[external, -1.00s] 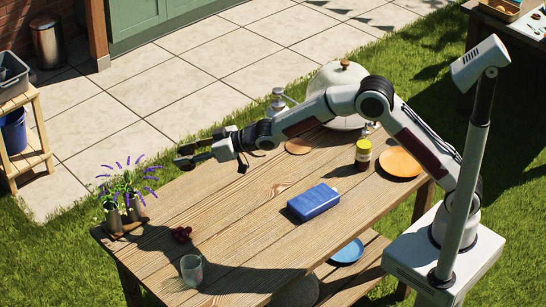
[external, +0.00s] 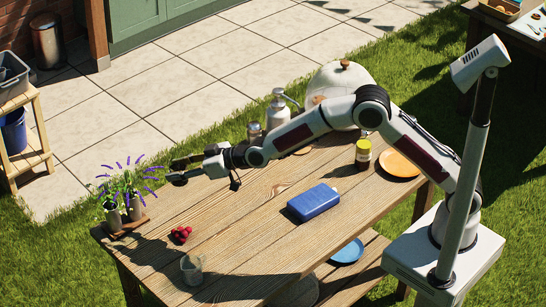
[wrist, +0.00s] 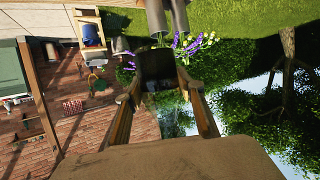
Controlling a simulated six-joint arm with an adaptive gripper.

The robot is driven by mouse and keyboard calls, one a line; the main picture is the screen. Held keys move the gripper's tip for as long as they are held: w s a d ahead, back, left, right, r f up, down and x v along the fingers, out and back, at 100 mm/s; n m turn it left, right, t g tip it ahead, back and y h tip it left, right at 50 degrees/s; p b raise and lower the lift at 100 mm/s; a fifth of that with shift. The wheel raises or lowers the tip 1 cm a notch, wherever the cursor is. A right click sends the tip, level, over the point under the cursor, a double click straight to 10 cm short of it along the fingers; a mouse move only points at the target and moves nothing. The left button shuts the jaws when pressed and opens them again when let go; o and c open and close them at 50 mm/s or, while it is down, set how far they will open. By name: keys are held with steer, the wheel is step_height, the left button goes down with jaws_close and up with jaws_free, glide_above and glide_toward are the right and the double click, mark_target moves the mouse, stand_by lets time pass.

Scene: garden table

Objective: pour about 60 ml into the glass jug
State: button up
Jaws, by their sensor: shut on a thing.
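The clear glass jug (external: 192,268) stands upright at the near left edge of the table in the external view. I cannot make out any liquid in it. My gripper (external: 181,172) reaches out over the left part of the table, above and behind the jug and apart from it. In the wrist view my gripper (wrist: 163,92) has its two fingers on either side of a dark thing (wrist: 158,68) and is shut on it. The dark thing is in shadow, and I cannot tell what it is or what it contains.
Lavender pots (external: 122,208) stand at the left table end. Red fruit (external: 181,234) lies between them and the jug. A blue container (external: 314,201) lies mid-table. A yellow-labelled jar (external: 363,153), an orange plate (external: 401,163) and a pump bottle (external: 278,108) are farther back.

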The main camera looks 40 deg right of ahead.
steer(key=s+a+f, duration=0.3)
steer(key=s+a, duration=0.6)
steer(key=f, duration=1.3)
steer(key=shift+w+a+f, duration=0.15)
steer(key=shift+w+f, duration=0.15)
steer(key=shift+s+r, duration=0.1)
steer(key=shift+r, duration=0.05)
step_height(320, 180, up, 11)
steer(key=s+n+t+y, duration=0.1)
steer(key=n+t+y, duration=0.3)
steer(key=n+t, duration=0.3)
steer(key=n, duration=0.2)
steer(key=shift+a+f+n+y, duration=0.15)
steer(key=shift+f+n+y, duration=0.05)
steer(key=shift+n+y, duration=0.1)
stand_by(0.3)
steer(key=shift+n+t+y, duration=0.3)
steer(key=shift+n+y, duration=0.3)
steer(key=shift+n, duration=0.2)
steer(key=shift+s+a+r+n+y, duration=0.15)
steer(key=shift+s+r+n+y, duration=0.4)
steer(key=shift+n+y, duration=0.4)
stand_by(0.4)
